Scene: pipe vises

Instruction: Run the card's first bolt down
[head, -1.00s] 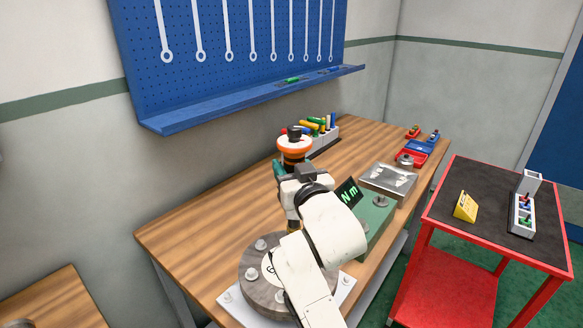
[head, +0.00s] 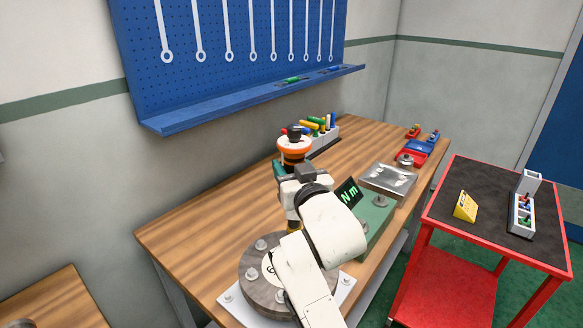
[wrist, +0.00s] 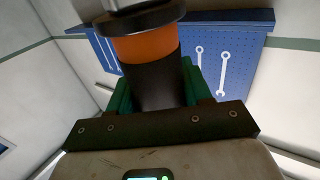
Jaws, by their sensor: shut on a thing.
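My gripper (wrist: 155,85) is shut on a black tool with an orange band (wrist: 148,45), which fills the upper middle of the wrist view. Green finger pads show on both sides of the tool. In the head view my white arm hides most of the gripper and the tool's lower end. The round grey flange (head: 252,283) lies on a white plate with several bolts (head: 261,245) standing in it, and a pale card-like disc at its centre is partly covered by my arm. Whether the tool touches a bolt is hidden.
The bench's left part is clear.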

